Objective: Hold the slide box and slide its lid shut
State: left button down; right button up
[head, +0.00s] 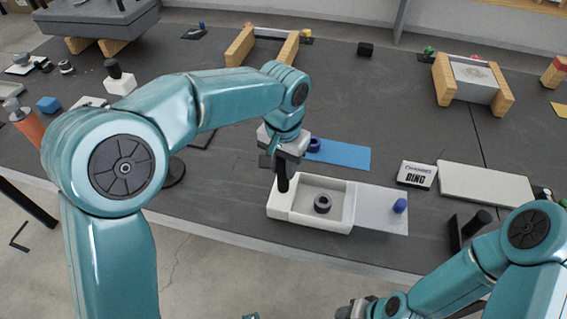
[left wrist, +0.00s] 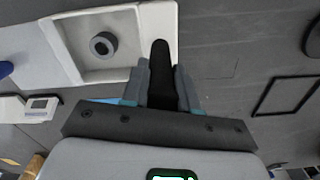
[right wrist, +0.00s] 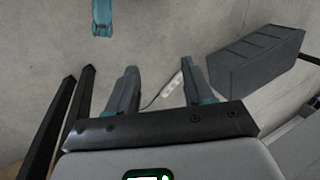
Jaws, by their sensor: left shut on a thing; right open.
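The slide box (head: 282,213) is a white open tray near the front edge of the table. A dark grey ring (head: 322,203) lies inside it and shows in the left wrist view (left wrist: 103,45). Its pale lid (head: 375,212) sticks far out to the right, with a blue knob (head: 400,205) near its right end. My left gripper (left wrist: 162,68) is shut on a black upright handle (head: 283,184) at the box's left end. My right gripper (right wrist: 158,72) is open and empty, above bare floor, away from the box.
A blue mat (head: 345,157) with a dark blue ring lies behind the box. A label block (head: 416,175) and a white slab (head: 485,183) stand to the right. A black post (head: 474,224) stands right of the lid. A grey block (right wrist: 255,60) shows beside my right gripper.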

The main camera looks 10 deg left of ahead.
dwell(0.7)
jog(key=w+a+r+n+g, duration=0.15)
jog(key=a+r, duration=0.25)
jog(key=r, duration=0.6)
jog(key=w+a+r+n, duration=0.15)
jog(key=a+r, duration=0.25)
jog(key=r, duration=0.6)
jog(key=w+d+r+n, duration=0.1)
jog(key=w+r, duration=0.2)
jog(key=w, duration=0.1)
jog(key=w+d+r+n+h, duration=0.1)
jog(key=w+d+r, duration=0.1)
jog(key=w+r, duration=0.2)
jog(key=w+d+r, duration=0.2)
jog(key=w+r, duration=0.2)
jog(key=shift+w+d+n+t+h, duration=0.2)
jog(key=shift+w+n+t+h, duration=0.05)
jog(key=shift+n+h, duration=0.15)
notch_tip(320, 180, up, 6)
jog(key=h, duration=0.2)
send_over(403, 202)
jog(key=shift+t, duration=0.3)
notch_tip(403, 202, down, 12)
jog(key=shift+f, duration=0.1)
